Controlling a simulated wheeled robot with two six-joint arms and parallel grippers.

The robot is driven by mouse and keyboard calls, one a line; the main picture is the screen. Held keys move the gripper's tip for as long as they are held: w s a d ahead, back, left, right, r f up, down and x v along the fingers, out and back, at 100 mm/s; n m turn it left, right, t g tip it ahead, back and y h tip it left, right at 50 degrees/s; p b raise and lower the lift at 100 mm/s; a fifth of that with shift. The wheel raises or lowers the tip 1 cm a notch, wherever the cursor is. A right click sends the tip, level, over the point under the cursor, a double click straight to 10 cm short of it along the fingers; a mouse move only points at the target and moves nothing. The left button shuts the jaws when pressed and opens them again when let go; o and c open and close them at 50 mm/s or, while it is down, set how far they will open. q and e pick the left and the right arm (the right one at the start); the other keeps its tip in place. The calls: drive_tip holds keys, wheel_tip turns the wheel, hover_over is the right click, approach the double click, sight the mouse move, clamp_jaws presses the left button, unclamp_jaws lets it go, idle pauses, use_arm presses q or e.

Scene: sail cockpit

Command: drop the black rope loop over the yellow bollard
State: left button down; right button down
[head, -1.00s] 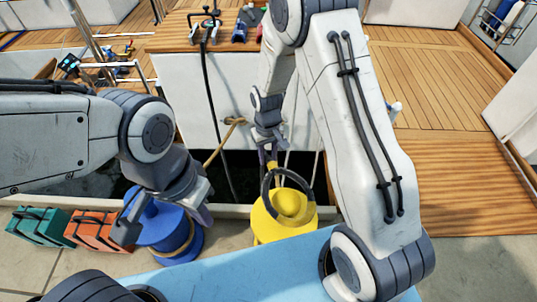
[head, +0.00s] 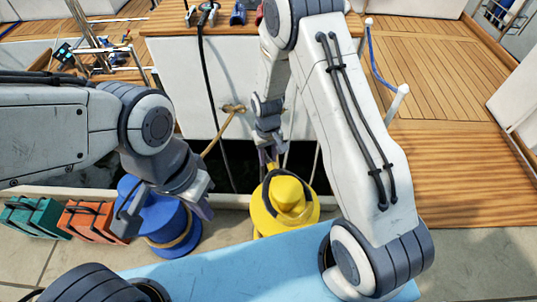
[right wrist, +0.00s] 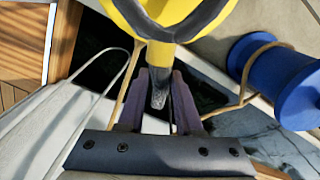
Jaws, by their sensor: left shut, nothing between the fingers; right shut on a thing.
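The yellow bollard (head: 290,217) stands on the quay edge near the middle of the head view; its yellow side also shows at the top of the right wrist view (right wrist: 160,28). My right gripper (head: 268,155) is just behind it, shut on the black rope loop (head: 268,200). The loop appears to ring the bollard's upper part, tilted, with its held end at the back. In the right wrist view the loop (right wrist: 205,20) crosses the yellow surface. Its far right side is partly hidden.
The blue bollard (head: 168,243) with a tan rope around it stands at left. Orange (head: 90,222) and green (head: 35,217) boxes are beside it. A dark water gap separates the quay from the white boat hull (head: 170,85). A tan rope (head: 220,132) runs down from the hull.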

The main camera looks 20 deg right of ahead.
drive_tip(key=shift+f+b, duration=0.95)
drive_tip(key=shift+f, duration=1.1)
drive_tip(key=c, duration=0.5)
unclamp_jaws()
wheel_tip(320, 180, up, 10)
drive_tip(key=p, duration=0.4)
drive_tip(key=shift+w+f, duration=0.1)
drive_tip(key=shift+r+p, duration=0.3)
drive_tip(key=shift+r, duration=0.05)
